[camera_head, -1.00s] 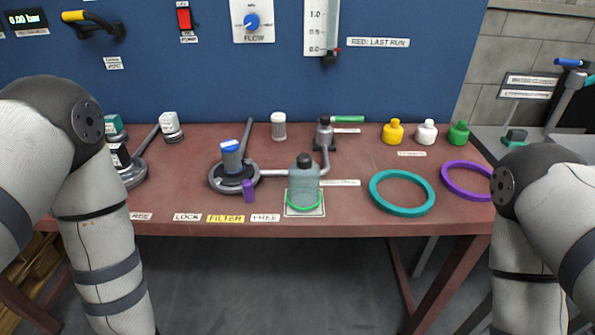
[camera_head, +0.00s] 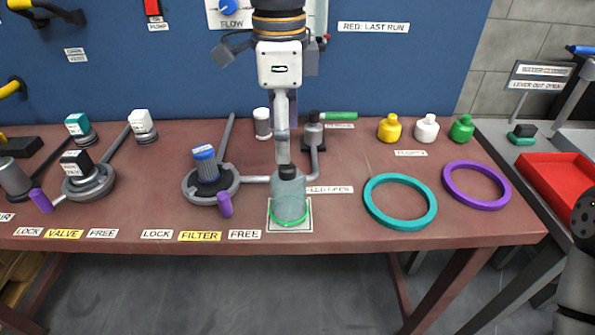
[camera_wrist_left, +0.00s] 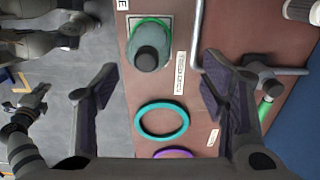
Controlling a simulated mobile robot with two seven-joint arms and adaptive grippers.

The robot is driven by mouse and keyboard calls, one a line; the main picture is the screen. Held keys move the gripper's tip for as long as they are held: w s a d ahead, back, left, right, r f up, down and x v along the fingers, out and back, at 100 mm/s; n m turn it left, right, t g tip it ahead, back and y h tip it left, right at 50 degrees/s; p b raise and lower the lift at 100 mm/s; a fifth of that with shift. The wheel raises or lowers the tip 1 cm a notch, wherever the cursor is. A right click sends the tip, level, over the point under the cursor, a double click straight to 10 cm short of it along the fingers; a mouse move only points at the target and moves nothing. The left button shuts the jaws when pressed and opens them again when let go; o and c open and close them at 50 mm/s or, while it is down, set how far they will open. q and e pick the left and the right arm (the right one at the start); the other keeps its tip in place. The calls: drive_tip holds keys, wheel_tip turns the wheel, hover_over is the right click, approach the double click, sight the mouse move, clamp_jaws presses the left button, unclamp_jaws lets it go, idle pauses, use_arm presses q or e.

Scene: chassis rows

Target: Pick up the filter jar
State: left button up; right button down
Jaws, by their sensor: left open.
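A grey-green translucent jar (camera_head: 289,203) with a black cap and a green ring at its base stands upright on a pale square pad. I take it as the filter jar. In the left wrist view the jar (camera_wrist_left: 134,44) is seen from above, near the gap between the fingertips. My left gripper (camera_head: 283,158) points down just above and behind the cap in the head view. Its fingers are spread in the wrist view (camera_wrist_left: 160,68), with nothing held. My right gripper is out of view; only part of that arm shows at the right edge.
Left of the jar is a blue-capped unit (camera_head: 207,172) on a round base, with a purple tab (camera_head: 225,204) and a FILTER label (camera_head: 200,236). A pipe elbow (camera_head: 314,140) stands behind. Teal (camera_head: 400,219) and purple (camera_head: 477,204) rings lie to the right.

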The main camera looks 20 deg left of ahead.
sight(288, 189)
use_arm(q)
drive_tip(key=f, duration=0.3)
drive_tip(key=s+f, duration=0.1)
drive_tip(key=f, duration=0.3)
drive_tip(key=d+f, duration=0.1)
drive_tip(key=f, duration=0.2)
drive_tip(key=shift+s+f, duration=0.25)
drive_tip(key=shift+f, duration=0.1)
drive_tip(key=c, duration=1)
